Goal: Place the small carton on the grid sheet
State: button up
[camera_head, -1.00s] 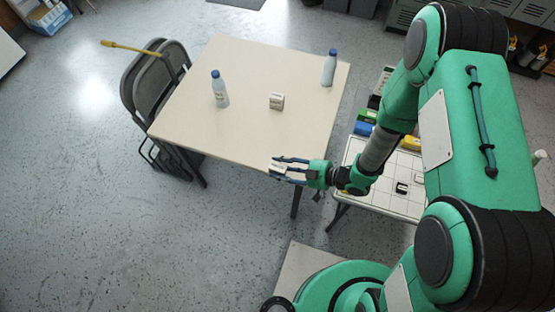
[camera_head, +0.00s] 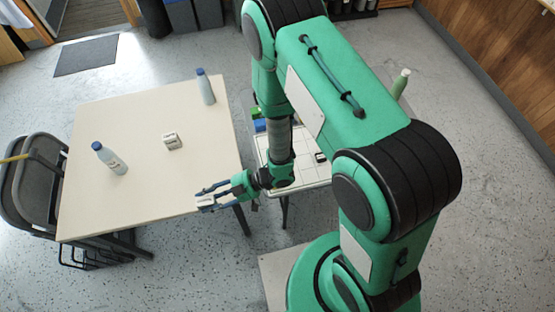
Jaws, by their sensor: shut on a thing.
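My gripper (camera_head: 207,196) is shut on a small pale box, the small carton (camera_head: 205,205), at the front edge of the large table. The fingers hide part of the carton. I cannot tell its height above the table edge. The grid sheet (camera_head: 312,174), white with thin dark lines, lies on the lower side table to the right of my gripper. My arm hides part of the sheet.
The large table (camera_head: 120,190) bears another small white box (camera_head: 172,141) and two blue-capped bottles (camera_head: 109,158) (camera_head: 205,87). A black-and-white item (camera_head: 320,157) is on the grid sheet. Blue (camera_head: 260,125) and green things stand behind it. Dark chairs (camera_head: 35,185) are at the left.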

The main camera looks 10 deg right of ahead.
jog(key=shift+r, duration=0.15)
jog(key=shift+r, duration=0.55)
notch_tip(320, 180, up, 4)
jog(key=shift+f, duration=0.1)
jog(key=w+d+m+t+h+b, duration=0.1)
jog(key=w+d+m+t, duration=0.25)
jog(key=d, duration=0.55)
jog(key=w+d+m+t+h, duration=0.1)
jog(key=w+d+m+t, duration=0.15)
jog(key=w+d, duration=0.45)
jog(key=s+d+m+t+h+b, duration=0.1)
jog(key=s+d+m+t+h, duration=0.2)
jog(key=d, duration=1.1)
jog(key=s+d+m+t+h+b, duration=0.1)
jog(key=d+m+t+h, duration=0.25)
jog(key=d, duration=1.05)
jog(key=shift+m+g, duration=0.25)
jog(key=shift+w+f, duration=0.15)
jog(key=shift+f, duration=1.1)
jog(key=shift+w+f, duration=0.1)
jog(key=shift+f, duration=1.15)
